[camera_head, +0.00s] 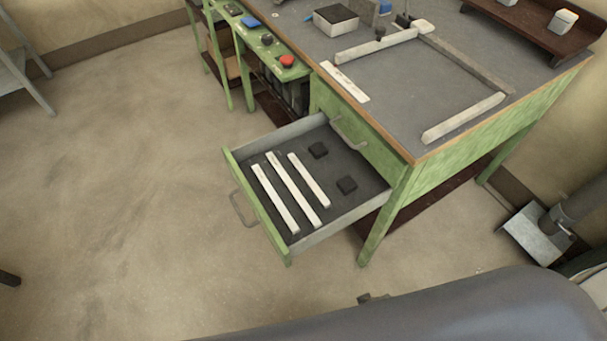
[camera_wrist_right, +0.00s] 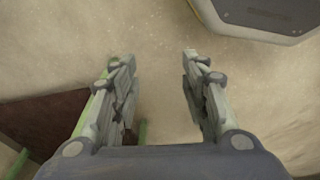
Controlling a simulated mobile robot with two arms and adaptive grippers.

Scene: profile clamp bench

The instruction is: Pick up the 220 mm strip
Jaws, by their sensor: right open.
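Three pale strips lie side by side in the open drawer in the head view: a left strip (camera_head: 274,198), a middle strip (camera_head: 297,195), which looks longest, and a right strip (camera_head: 309,180), which looks shortest. I cannot read any length on them, so I cannot tell which is 220 mm. The drawer (camera_head: 321,235) has a dark lining. My right gripper (camera_wrist_right: 157,66) is open and empty in the right wrist view, above bare floor, with no strip in that view. My left gripper is not in view.
The green bench (camera_head: 440,95) carries pale bars and a white strip (camera_head: 344,82). A red button (camera_head: 287,61) is on the narrower green table. Floor left of the drawer is clear.

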